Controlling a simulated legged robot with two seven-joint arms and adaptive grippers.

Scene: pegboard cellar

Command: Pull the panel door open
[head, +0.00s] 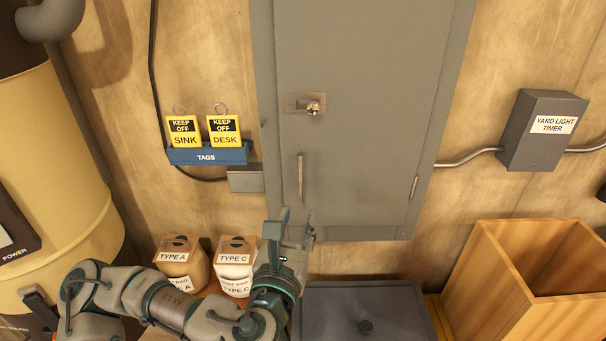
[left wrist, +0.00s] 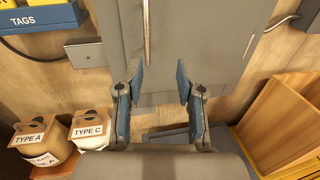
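The grey panel door (head: 365,110) is shut in its frame on the wall in the head view. It carries a vertical bar handle (head: 300,177) low on its left side and a latch with a keyhole plate (head: 305,104) above that. A hinge shows at its lower right. My left gripper (head: 297,222) is below the handle, apart from it. In the left wrist view its blue fingers (left wrist: 160,82) are spread and empty, with the handle (left wrist: 147,30) above and between them. My right gripper is not in view.
Left of the door hangs a blue tags holder (head: 207,156) with two yellow tags. Below stand bags marked Type A (head: 178,266) and Type C (head: 236,262). A dark lidded box (head: 385,300) and an open wooden crate (head: 490,262) stand below right.

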